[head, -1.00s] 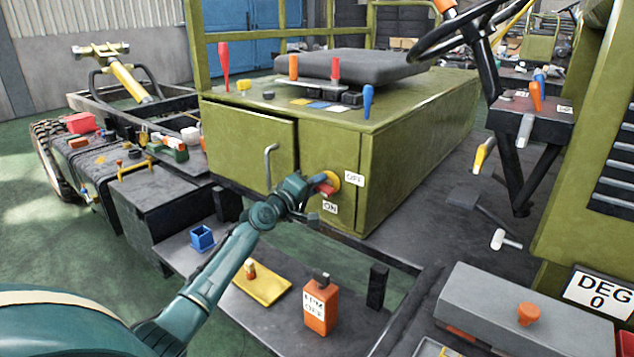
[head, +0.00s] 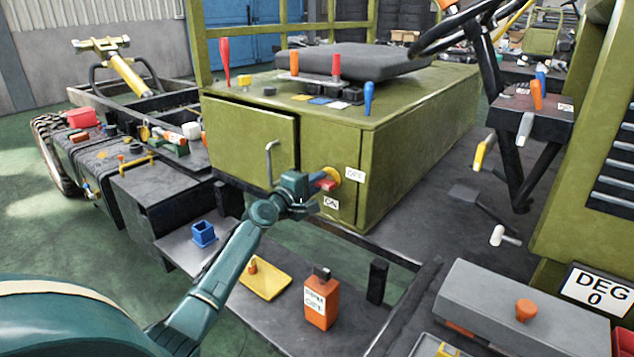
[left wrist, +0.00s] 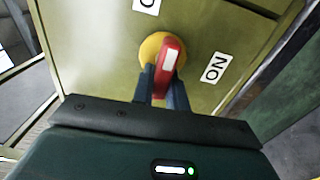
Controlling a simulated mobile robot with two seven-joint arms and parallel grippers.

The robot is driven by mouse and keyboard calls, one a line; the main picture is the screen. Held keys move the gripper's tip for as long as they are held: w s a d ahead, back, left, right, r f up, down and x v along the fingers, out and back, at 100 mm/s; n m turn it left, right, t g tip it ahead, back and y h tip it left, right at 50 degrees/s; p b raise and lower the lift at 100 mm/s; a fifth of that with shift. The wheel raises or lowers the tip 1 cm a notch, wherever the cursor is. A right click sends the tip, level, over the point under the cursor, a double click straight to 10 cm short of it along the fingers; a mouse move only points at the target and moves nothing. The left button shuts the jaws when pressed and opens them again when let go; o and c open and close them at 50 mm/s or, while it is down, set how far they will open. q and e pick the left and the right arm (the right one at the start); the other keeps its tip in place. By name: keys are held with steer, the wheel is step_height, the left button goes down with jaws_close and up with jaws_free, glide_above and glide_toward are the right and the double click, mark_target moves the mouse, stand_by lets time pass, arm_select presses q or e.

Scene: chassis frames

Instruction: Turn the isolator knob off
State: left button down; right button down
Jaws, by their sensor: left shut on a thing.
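The isolator knob (head: 328,181) is a red handle on a yellow disc, mounted on the front of the green cabinet (head: 410,150). An OFF label (head: 354,174) is at its upper right and an ON label (head: 331,203) below it. My left gripper (head: 316,183) is at the knob, shut on the red handle. In the left wrist view the red handle (left wrist: 169,62) sits between the two fingers, with its white stripe pointing up, slightly tilted. The ON label (left wrist: 215,67) is to its right there, and the other label is cut off at the top. My right gripper is not in view.
A cabinet door with a grey handle (head: 270,160) is left of the knob. A grey box (head: 500,310) with an orange knob is at lower right.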

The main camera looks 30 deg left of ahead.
arm_select(q)
steer(key=c, duration=1.4)
jaws_free()
steer(key=shift+s, duration=0.3)
steer(key=s+a+p, duration=0.1)
steer(key=s, duration=1.1)
steer(key=shift+s, duration=0.3)
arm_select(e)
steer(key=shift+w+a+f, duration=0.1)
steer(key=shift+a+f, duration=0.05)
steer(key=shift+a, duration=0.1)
